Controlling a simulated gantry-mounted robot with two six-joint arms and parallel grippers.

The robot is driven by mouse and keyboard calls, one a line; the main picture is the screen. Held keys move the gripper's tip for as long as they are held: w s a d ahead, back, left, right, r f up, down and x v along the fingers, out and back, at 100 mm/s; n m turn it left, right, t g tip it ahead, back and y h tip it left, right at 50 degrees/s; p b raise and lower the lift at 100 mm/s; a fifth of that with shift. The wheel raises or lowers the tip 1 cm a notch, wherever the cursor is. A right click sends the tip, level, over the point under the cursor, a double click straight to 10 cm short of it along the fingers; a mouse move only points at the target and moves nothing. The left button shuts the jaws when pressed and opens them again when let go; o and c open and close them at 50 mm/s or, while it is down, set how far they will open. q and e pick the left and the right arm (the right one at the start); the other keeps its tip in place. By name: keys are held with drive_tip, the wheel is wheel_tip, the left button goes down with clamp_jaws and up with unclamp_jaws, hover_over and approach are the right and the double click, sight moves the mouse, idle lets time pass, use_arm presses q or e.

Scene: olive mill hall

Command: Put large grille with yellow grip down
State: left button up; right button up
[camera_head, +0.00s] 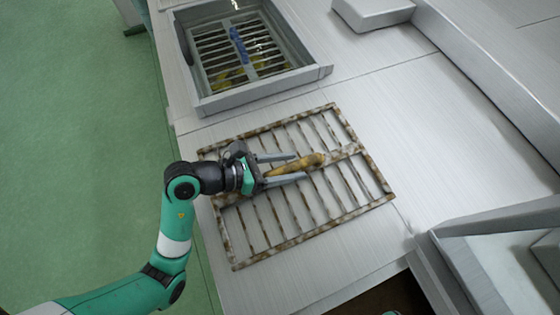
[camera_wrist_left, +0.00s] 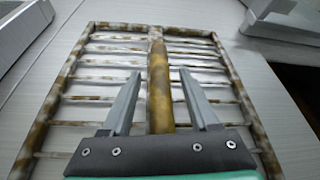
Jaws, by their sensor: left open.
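The large grille (camera_head: 268,222) is a rusty, stained metal frame with several bars, lying flat on the pale worktop. Its yellow grip (camera_head: 307,162) runs along the middle bar. The grille (camera_wrist_left: 88,57) and the grip (camera_wrist_left: 158,85) also show in the left wrist view. My left gripper (camera_head: 300,166) is open over the middle of the grille, with one finger on each side of the grip and visible gaps between. In the left wrist view the fingers (camera_wrist_left: 160,73) also stand apart from the grip.
Behind the grille is a sunken metal basin (camera_head: 258,95) holding another grille with a blue grip (camera_head: 238,45). A grey block (camera_head: 372,12) lies at the back. A metal-edged bin (camera_head: 490,225) stands at the right front. The worktop (camera_head: 420,140) right of the grille is clear.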

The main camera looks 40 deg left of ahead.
use_arm(q)
drive_tip(key=shift+r, duration=0.15)
drive_tip(key=shift+s+a+r, duration=0.2)
drive_tip(key=shift+s+a, duration=0.05)
drive_tip(key=v, duration=1.1)
drive_tip(key=shift+s, duration=0.2)
